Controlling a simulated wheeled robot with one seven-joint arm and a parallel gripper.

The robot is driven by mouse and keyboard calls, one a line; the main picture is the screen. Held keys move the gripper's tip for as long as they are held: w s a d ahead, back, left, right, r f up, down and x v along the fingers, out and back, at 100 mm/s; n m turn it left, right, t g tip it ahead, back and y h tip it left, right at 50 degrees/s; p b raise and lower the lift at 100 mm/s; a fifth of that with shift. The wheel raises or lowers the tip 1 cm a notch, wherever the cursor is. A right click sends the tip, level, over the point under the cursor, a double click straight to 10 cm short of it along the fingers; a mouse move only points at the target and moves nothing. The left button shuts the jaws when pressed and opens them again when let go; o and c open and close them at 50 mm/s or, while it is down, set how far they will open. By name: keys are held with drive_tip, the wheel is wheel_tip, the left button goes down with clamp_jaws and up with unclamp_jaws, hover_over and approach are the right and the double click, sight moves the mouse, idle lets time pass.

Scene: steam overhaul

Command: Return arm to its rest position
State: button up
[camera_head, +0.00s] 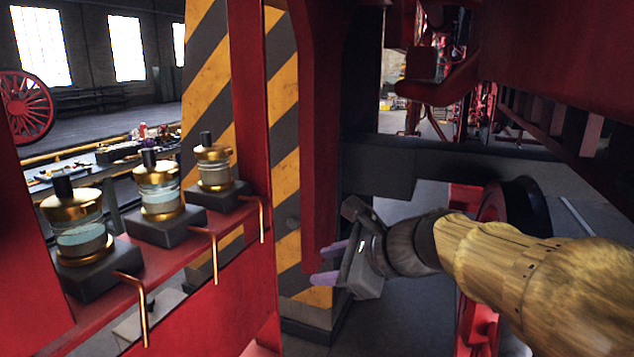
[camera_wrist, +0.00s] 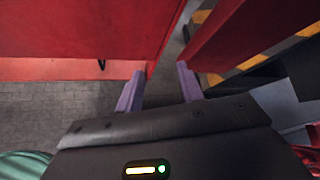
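My gripper (camera_head: 328,264) is at the centre of the head view, at the end of my arm, which reaches in from the right edge. Its purple fingers point left toward a red upright beam (camera_head: 322,130) and a striped post. In the wrist view my gripper (camera_wrist: 160,88) shows two purple fingers spread apart with nothing between them. A red panel (camera_wrist: 80,30) lies ahead of the left finger and a red beam (camera_wrist: 225,40) ahead of the right one. I cannot tell whether the fingers touch either one.
Several brass and glass oilers (camera_head: 160,190) stand on a red ledge at the left, with copper pipes hanging below. A yellow and black striped post (camera_head: 288,180) stands behind the red beam. Red machinery (camera_head: 560,50) hangs over my arm. Open grey floor (camera_head: 385,320) shows below my gripper.

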drive_tip(key=s+d+f+n+g+h, duration=0.1)
drive_tip(key=s+d+f+n+h, duration=0.2)
drive_tip(key=f+n, duration=0.3)
drive_tip(key=s+d+f+n+g+h, duration=0.2)
drive_tip(key=s+d+f+n, duration=0.3)
drive_tip(key=f, duration=0.6)
drive_tip(key=s+d+f+n+g+h, duration=0.1)
drive_tip(key=s+d+f+n+h, duration=0.2)
drive_tip(key=f+n, duration=0.5)
drive_tip(key=shift+s+d+f+g+h, duration=0.4)
drive_tip(key=shift+d+f+h, duration=0.1)
drive_tip(key=shift+d, duration=0.65)
